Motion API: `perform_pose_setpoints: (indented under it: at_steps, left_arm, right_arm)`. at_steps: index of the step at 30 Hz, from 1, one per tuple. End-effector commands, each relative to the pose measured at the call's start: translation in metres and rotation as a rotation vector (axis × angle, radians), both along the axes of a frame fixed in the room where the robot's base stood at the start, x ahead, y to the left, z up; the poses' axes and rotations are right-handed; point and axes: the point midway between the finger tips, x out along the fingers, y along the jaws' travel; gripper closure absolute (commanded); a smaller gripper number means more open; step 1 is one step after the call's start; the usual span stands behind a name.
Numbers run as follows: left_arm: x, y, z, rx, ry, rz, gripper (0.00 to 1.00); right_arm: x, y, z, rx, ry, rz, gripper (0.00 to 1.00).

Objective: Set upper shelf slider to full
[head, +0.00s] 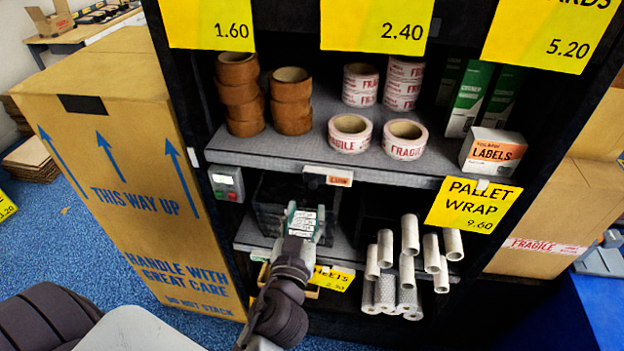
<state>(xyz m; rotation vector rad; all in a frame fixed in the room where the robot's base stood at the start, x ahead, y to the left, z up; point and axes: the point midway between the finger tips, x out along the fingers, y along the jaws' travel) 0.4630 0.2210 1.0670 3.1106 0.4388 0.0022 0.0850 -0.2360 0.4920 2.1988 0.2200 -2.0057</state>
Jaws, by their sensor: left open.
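The upper shelf (270,148) is grey and holds brown tape rolls, FRAGILE tape rolls and boxes. On its front edge sits a small whitish slider (314,171) with an orange label (340,180) beside it; the lettering is too small to read surely. My left gripper (306,211) is open and empty, below the slider and a little left of it, in front of the lower shelf. It appears apart from the slider. My right gripper does not show.
A yellow pallet wrap sign (473,204) hangs at right. White rolls (398,290) stand below. A tall carton (120,180) stands left of the shelving.

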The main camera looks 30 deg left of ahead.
Motion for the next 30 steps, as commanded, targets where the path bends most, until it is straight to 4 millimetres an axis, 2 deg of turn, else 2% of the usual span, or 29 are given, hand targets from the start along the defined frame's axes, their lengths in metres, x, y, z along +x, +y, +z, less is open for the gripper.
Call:
perform_pose_setpoints:
  at_steps: [1,3,10,15,24,30]
  left_arm:
    - [0.012,0.003,0.006,0.004,-0.002,-0.001,0.53]
    - [0.026,0.008,0.006,0.004,-0.001,0.001,0.53]
    - [0.061,0.017,0.002,0.002,0.001,-0.001,0.53]
    - [0.072,0.021,0.000,0.001,0.001,0.000,0.53]
    - [0.074,0.021,-0.001,-0.001,0.002,0.000,0.53]
    - [0.073,0.021,-0.001,-0.001,0.002,0.000,0.86]
  right_arm:
    - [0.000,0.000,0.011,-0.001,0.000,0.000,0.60]
    - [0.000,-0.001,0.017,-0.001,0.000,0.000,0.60]
    - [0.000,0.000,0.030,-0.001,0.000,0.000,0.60]
    - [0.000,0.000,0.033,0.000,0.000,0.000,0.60]
    - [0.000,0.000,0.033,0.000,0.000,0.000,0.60]
    - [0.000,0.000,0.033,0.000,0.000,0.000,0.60]
